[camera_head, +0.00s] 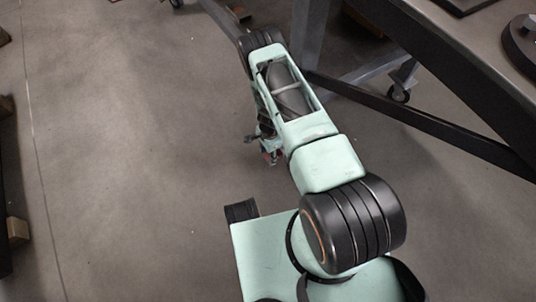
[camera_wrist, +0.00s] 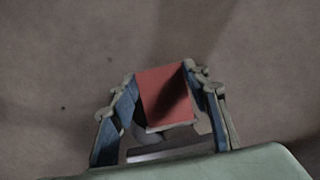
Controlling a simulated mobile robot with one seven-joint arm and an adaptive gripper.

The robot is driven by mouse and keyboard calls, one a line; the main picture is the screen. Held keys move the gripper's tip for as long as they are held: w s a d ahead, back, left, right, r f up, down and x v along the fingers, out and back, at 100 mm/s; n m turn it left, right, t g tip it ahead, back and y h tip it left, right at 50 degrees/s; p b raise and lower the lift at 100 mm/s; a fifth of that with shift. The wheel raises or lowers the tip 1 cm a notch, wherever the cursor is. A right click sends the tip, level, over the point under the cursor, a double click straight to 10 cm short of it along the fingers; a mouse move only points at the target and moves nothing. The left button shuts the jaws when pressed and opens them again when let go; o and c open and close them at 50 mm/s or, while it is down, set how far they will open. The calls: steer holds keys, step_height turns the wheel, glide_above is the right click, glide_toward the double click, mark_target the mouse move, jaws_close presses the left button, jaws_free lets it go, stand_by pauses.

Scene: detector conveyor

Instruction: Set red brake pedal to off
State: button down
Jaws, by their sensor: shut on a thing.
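The red brake pedal (camera_wrist: 165,92) fills the space between the two fingers of my gripper (camera_wrist: 160,82) in the wrist view. Its flat red face is toward the camera, with a dark shadow across its right side. My gripper is shut on it, one finger along each side. In the head view my gripper (camera_head: 260,145) is low down, and a small bit of red (camera_head: 271,157) shows beside it. The pedal's mount is mostly hidden behind my arm and gripper.
A dark table (camera_head: 470,62) with a metal frame stands at the upper right. Its castor wheel (camera_head: 399,94) is on the floor to the right of my arm. Another castor (camera_head: 177,3) shows at the top. The grey floor (camera_head: 120,150) at left is clear.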

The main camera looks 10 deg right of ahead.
steer(key=shift+r+y, duration=0.25)
steer(key=shift+y, duration=0.35)
steer(key=c, duration=1.1)
jaws_free()
steer(key=shift+r, duration=0.1)
steer(key=shift+w+d+r, duration=0.1)
steer(key=shift+d+r, duration=0.05)
steer(key=shift+r, duration=1.05)
steer(key=shift+s+d+r, duration=0.1)
steer(key=shift+d+r, duration=0.05)
steer(key=shift+r, duration=1.1)
steer(key=shift+w+d+r, duration=0.1)
steer(key=shift+d+r, duration=0.05)
steer(key=shift+r, duration=1.05)
